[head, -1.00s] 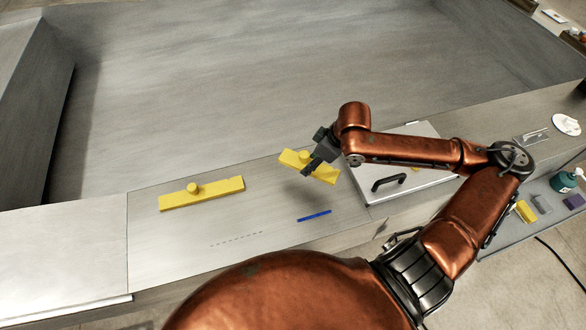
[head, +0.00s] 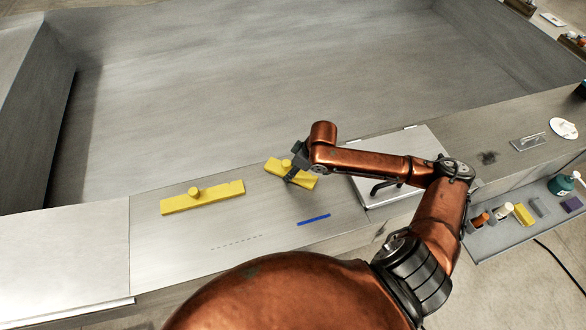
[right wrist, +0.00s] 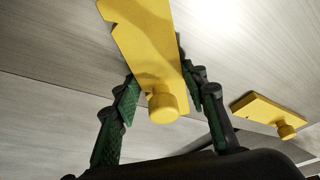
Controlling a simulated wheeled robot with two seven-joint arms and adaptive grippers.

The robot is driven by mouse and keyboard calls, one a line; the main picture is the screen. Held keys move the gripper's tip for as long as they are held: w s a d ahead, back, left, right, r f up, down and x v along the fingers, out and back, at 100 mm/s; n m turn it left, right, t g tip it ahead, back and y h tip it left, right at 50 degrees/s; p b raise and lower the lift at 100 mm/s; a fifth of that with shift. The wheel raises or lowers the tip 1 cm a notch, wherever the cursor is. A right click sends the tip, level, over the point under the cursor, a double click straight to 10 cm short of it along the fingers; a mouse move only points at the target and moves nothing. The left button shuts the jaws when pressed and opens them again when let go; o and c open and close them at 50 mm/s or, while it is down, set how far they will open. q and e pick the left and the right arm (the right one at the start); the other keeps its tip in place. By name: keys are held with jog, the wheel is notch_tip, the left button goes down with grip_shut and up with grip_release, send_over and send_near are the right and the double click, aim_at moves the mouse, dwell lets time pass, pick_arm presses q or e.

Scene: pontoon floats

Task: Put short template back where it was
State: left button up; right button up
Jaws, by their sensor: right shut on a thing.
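The short yellow template (head: 304,181), a flat bar with a round knob, is held in my right gripper (head: 291,175) over the back of the bench. In the right wrist view the short template (right wrist: 143,42) lies between my green-padded fingers (right wrist: 165,98), its knob toward the wrist. I cannot tell whether it touches the bench. The long yellow template (head: 215,197) lies on the bench to the left with its knob up. It also shows in the right wrist view (right wrist: 265,107) at the right. My left gripper is not in view.
A blue marker (head: 314,220) lies in front of the short template. A dashed line (head: 237,242) is marked on the bench. A pale lidded panel (head: 425,143) with a black handle is at the right. The bench between the two templates is clear.

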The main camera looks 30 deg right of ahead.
jog(key=shift+f, duration=0.15)
jog(key=o, duration=1.3)
jog(key=shift+s+d+r, duration=0.1)
jog(key=shift+r, duration=0.35)
jog(key=b+v, duration=0.1)
jog(key=v, duration=1)
jog(key=shift+r, duration=0.1)
